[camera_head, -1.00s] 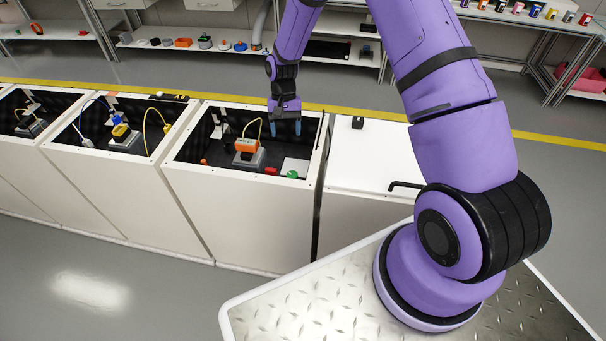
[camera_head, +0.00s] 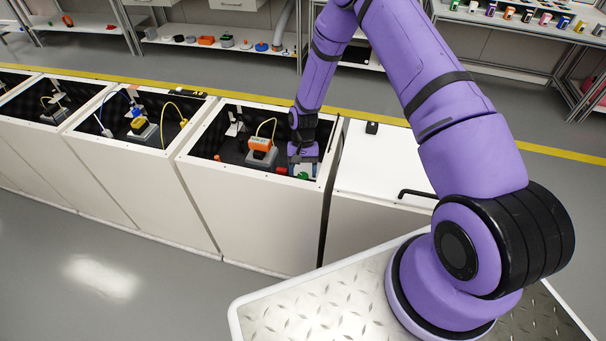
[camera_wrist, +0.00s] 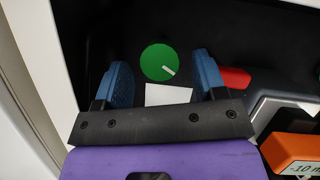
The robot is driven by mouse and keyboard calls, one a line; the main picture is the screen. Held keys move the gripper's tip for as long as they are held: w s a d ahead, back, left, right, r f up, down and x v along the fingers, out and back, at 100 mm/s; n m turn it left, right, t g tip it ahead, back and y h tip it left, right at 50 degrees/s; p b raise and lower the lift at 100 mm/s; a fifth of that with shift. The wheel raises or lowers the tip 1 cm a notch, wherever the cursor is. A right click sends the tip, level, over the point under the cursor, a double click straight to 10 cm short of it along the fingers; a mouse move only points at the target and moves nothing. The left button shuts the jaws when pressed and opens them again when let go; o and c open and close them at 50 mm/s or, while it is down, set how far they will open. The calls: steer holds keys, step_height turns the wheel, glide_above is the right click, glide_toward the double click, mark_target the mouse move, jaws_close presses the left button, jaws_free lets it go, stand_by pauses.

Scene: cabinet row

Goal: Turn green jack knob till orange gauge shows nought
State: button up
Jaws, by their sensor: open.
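The green knob (camera_wrist: 160,63) is a round disc with a white pointer mark, on the floor of the open cabinet. It also shows in the head view (camera_head: 303,176), below my gripper. My gripper (camera_wrist: 163,75) is open, its two blue fingers on either side of the knob in the wrist view, apart from it. The orange gauge (camera_wrist: 292,153) is at the lower right of the wrist view, with a label that reads about "-10 m", cut off by the edge. In the head view the gauge (camera_head: 260,144) sits on a grey stand left of my gripper.
A red part (camera_wrist: 234,79) lies right of the knob beside the grey stand (camera_wrist: 280,106). The cabinet's white wall (camera_wrist: 25,90) is close on the left in the wrist view. A closed white cabinet (camera_head: 378,165) stands to the right, and open cabinets to the left.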

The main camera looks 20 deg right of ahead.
steer(key=shift+s+a+f, duration=0.1)
steer(key=shift+s+f, duration=0.15)
steer(key=shift+f, duration=0.4)
steer(key=c, duration=0.9)
steer(key=shift+n, duration=0.4)
steer(key=n+h, duration=0.1)
steer(key=n, duration=0.1)
steer(key=shift+a+n, duration=0.15)
steer(key=shift+n, duration=0.15)
steer(key=shift+n+h, duration=1)
steer(key=shift+n, duration=1.2)
